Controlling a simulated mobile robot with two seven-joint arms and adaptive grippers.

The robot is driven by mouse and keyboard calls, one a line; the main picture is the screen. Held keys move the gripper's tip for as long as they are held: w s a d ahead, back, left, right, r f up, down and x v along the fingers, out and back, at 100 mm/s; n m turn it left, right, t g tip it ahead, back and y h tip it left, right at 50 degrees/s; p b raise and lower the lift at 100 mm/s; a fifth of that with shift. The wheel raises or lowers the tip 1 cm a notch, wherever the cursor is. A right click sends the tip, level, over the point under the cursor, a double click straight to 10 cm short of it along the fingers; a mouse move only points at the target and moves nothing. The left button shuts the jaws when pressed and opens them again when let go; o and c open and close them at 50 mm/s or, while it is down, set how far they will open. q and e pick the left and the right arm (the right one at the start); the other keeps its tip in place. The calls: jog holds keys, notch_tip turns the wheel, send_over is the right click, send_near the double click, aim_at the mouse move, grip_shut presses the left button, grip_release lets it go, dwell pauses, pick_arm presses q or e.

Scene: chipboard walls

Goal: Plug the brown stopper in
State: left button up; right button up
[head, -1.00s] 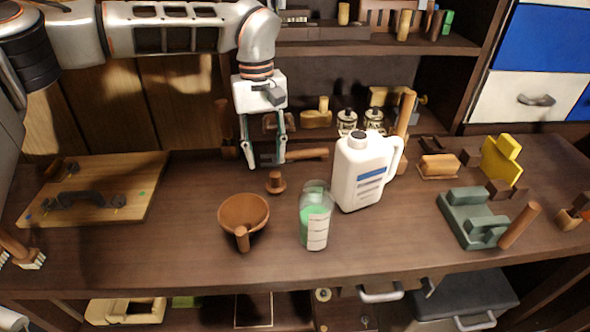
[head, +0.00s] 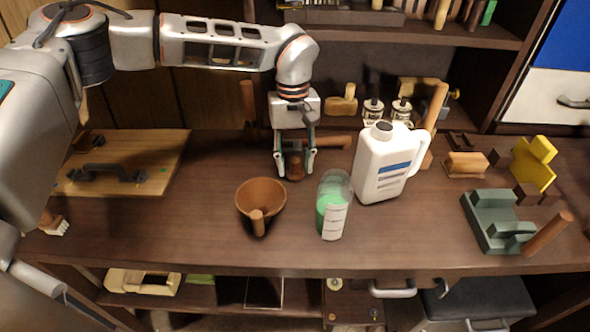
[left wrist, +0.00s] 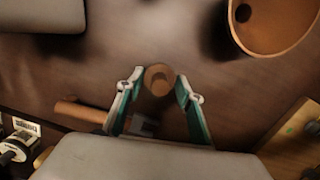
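The brown stopper (head: 296,166) stands on the workbench. It also shows from above in the left wrist view (left wrist: 158,79). My left gripper (head: 296,172) is open, pointing down, with a fingertip on each side of the stopper. In the left wrist view the fingers (left wrist: 158,90) show gaps on both sides of it; whether either touches is hard to tell. A clear bottle (head: 333,207) with green liquid and a white label stands in front and to the right of the stopper. My right gripper does not show.
A brown bowl (head: 262,193) with a handle stands front-left of the stopper. A white jug (head: 382,165) stands right, behind the bottle. A wooden handle lies behind the gripper. A green vise-like block (head: 490,222) is farther right. The bench front between bowl and bottle is clear.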

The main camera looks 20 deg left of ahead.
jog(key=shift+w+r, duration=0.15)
pick_arm(q)
grip_shut()
jog(key=shift+r, duration=0.1)
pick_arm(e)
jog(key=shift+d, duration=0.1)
